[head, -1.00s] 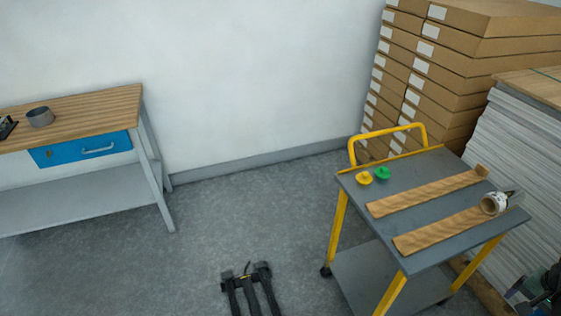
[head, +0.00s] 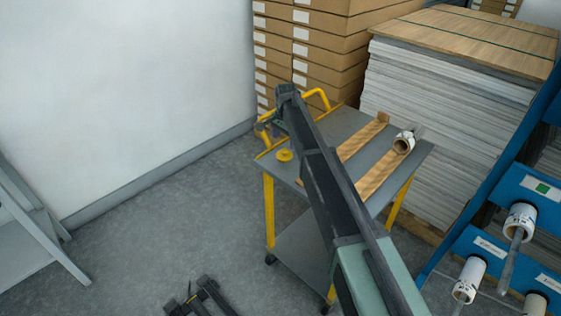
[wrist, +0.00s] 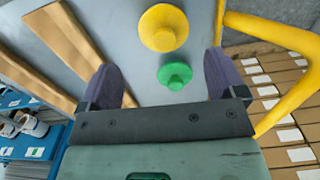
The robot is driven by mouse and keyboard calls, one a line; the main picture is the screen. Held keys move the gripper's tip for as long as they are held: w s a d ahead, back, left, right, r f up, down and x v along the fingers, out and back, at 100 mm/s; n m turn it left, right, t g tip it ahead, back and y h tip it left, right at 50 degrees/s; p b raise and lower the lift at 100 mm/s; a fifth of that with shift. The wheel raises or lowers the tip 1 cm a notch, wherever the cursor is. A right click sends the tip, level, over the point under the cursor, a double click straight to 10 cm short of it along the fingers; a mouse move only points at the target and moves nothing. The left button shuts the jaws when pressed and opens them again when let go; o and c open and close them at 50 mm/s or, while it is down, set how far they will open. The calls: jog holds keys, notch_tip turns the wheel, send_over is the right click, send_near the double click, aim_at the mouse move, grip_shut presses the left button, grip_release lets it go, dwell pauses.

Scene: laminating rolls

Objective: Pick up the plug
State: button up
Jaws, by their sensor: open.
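Two plugs lie on the grey top of the yellow-framed cart. The yellow plug (head: 284,155) is a round disc with a raised knob; it is also at the top of the wrist view (wrist: 163,27). The smaller green plug (wrist: 175,76) is nearer my gripper in the wrist view, and in the head view my arm or gripper hides it. My gripper (wrist: 160,62) is open and empty over the cart top, with the green plug between its two dark fingers in the picture. How far above the plug the fingers are, I cannot tell.
The yellow cart handle (wrist: 290,40) is close on the right in the wrist view. Stacked boxes (head: 330,45) and a blue roll rack (head: 480,240) stand nearby.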

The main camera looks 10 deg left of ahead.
aim_at(284, 150)
jog(key=f+b, duration=0.3)
jog(key=f, duration=0.1)
jog(key=f+b, duration=0.3)
jog(key=f, duration=0.1)
jog(key=shift+w+a+f, duration=0.1)
jog(key=shift+w+a, duration=0.05)
jog(key=shift+w, duration=0.05)
jog(key=shift+r, duration=0.25)
jog(key=shift+c, duration=0.3)
jog(key=c, duration=0.8)
